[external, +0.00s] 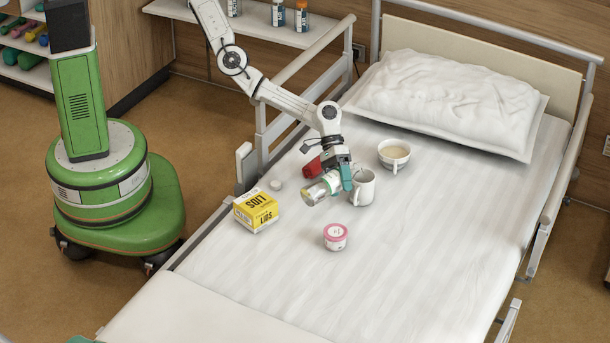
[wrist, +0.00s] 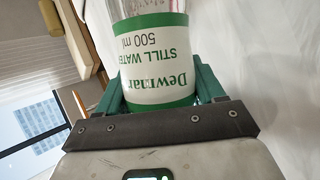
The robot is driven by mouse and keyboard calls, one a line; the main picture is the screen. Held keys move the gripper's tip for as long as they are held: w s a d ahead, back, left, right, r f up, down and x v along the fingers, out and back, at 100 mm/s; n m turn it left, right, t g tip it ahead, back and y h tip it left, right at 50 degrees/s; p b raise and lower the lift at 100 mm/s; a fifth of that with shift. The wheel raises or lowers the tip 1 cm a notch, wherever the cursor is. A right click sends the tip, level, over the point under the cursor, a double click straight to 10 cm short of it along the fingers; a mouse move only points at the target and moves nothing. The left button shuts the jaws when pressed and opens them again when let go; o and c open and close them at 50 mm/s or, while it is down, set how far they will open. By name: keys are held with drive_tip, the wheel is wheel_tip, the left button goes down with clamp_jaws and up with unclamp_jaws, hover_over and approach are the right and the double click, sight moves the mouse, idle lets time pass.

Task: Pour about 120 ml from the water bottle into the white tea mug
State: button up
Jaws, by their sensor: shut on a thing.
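My gripper (external: 340,178) is shut on the water bottle (external: 318,190), which is clear with a green-and-white label. The bottle is strongly tilted, close to lying flat, just above the bed. In the wrist view the green fingers of my gripper (wrist: 160,88) stand on both sides of the bottle's label (wrist: 155,65), whose print is upside down. The bottle's far end is outside that view, and I cannot see its mouth or water level. The white tea mug (external: 363,189) stands upright on the bed, just right of my gripper. Its contents are hidden.
A yellow box (external: 256,210), a small white disc (external: 276,185) and a pink-lidded tub (external: 335,237) are on the bed (external: 440,230). A red item (external: 313,167) is beside my gripper. The bed's right side is clear.

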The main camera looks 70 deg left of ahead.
drive_tip(key=shift+s+r, duration=0.1)
drive_tip(key=shift+r, duration=0.05)
drive_tip(key=shift+s+d, duration=0.15)
drive_tip(key=shift+s, duration=0.1)
drive_tip(key=shift+s+r, duration=0.1)
drive_tip(key=shift+s, duration=0.05)
drive_tip(key=shift+s+r+n+g+h, duration=0.1)
drive_tip(key=shift+r+n+g+h, duration=0.3)
drive_tip(key=shift+r+g, duration=0.1)
idle(2.2)
wheel_tip(320, 180, down, 3)
drive_tip(key=m+t+y, duration=0.1)
drive_tip(key=t, duration=0.1)
drive_tip(key=shift+d+t+b, duration=0.1)
drive_tip(key=shift+t+b, duration=0.2)
drive_tip(key=shift+s+f+m+y, duration=0.15)
drive_tip(key=shift+f+m+y, duration=0.05)
drive_tip(key=shift+m+y, duration=0.2)
idle(1.3)
